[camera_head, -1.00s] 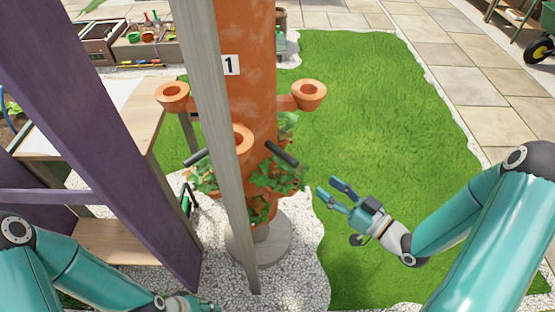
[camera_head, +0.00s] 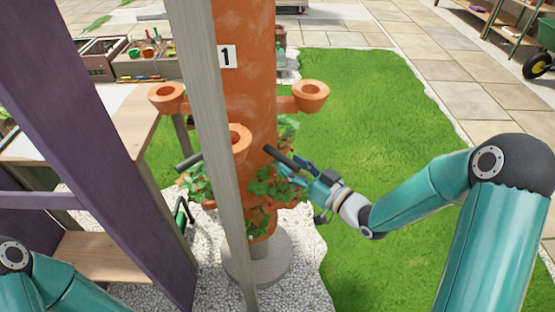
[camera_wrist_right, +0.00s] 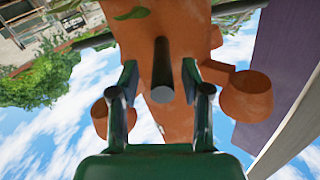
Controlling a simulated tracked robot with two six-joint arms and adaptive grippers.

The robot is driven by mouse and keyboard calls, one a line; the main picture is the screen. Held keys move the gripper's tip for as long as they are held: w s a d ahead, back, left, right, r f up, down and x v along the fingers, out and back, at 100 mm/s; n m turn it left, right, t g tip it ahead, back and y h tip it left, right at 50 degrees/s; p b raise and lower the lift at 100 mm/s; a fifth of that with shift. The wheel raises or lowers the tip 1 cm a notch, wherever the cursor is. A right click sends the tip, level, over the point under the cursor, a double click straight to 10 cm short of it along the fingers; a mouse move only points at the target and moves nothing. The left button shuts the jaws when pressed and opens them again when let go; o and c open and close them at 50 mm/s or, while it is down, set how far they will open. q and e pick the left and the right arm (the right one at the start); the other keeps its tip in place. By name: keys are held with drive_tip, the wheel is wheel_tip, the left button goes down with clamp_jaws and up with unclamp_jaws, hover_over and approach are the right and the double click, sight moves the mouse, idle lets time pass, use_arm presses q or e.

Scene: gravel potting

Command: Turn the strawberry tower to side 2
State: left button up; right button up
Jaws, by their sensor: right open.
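The strawberry tower (camera_head: 258,95) is a terracotta column with side cups, plants low down and a label plate "1" (camera_head: 227,56) facing me. It stands upright on a round grey base (camera_head: 268,262). Two dark handles stick out: a right one (camera_head: 283,159) and a left one (camera_head: 188,161). My right gripper (camera_head: 303,176) is open at the right handle. In the right wrist view, the handle (camera_wrist_right: 162,75) points between the two open fingers (camera_wrist_right: 162,88), with gaps on both sides. My left arm (camera_head: 55,290) shows at the lower left; its gripper is out of view.
A grey wooden post (camera_head: 212,140) stands in front of the tower and hides part of it. A purple frame (camera_head: 90,130) and a wooden table (camera_head: 140,110) are on the left. Grass (camera_head: 370,110) on the right is open.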

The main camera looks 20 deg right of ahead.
sight(283, 159)
drive_tip(key=shift+x, duration=1.9)
clamp_jaws()
